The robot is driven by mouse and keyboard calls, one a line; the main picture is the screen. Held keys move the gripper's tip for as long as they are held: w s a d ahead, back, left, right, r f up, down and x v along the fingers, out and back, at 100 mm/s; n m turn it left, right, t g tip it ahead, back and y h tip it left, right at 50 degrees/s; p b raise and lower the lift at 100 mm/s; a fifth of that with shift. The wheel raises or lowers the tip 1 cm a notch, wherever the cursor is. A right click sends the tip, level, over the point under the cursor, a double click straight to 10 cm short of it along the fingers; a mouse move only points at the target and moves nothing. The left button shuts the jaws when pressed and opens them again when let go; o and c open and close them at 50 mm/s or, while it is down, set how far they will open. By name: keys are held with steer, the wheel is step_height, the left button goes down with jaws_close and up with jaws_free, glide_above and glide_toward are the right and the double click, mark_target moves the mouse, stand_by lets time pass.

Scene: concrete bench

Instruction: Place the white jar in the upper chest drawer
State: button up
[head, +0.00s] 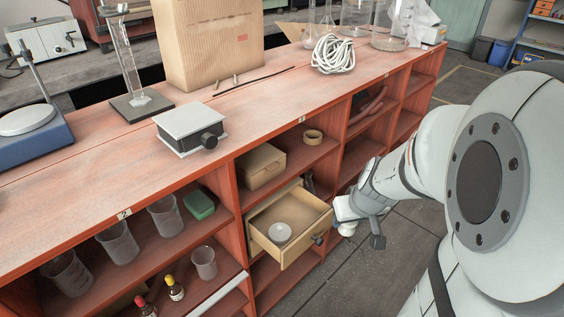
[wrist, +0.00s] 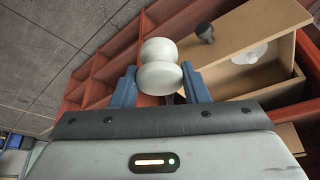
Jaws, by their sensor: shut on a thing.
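The white jar (wrist: 159,76) is held between the two blue fingers of my gripper (wrist: 158,84). In the head view my gripper (head: 362,209) is just right of the open drawer, with the jar (head: 347,229) partly showing below it. The drawer (head: 312,236) is light wood with a dark knob (head: 318,239) and is pulled out from the shelf unit. A pale round dish-like thing (head: 279,235) lies in it. In the wrist view the drawer front (wrist: 237,45) is right of the jar. The jar is outside the drawer.
The red shelf unit (head: 236,206) holds beakers, a green block (head: 199,205), small bottles and a tan box (head: 261,166) above the drawer. A grey metal box (head: 190,128) and coiled white tubing (head: 333,54) stand on top. The floor (head: 350,278) in front shows free room.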

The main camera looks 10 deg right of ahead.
steer(key=w+a, duration=0.2)
steer(key=w, duration=0.1)
steer(key=w+a+f+b, duration=0.1)
steer(key=w+a, duration=0.2)
steer(key=w, duration=0.1)
steer(key=w+a, duration=0.3)
steer(key=w, duration=0.1)
steer(key=shift+w+f+b, duration=0.15)
steer(key=shift+f+b, duration=0.15)
steer(key=shift+f, duration=0.1)
step_height(320, 180, down, 5)
steer(key=shift+r+b, duration=0.1)
steer(key=shift+b, duration=1)
steer(key=shift+w+a+f, duration=0.15)
steer(key=shift+f, duration=0.05)
steer(key=shift+f, duration=0.15)
steer(key=o, duration=1)
steer(key=shift+c, duration=0.2)
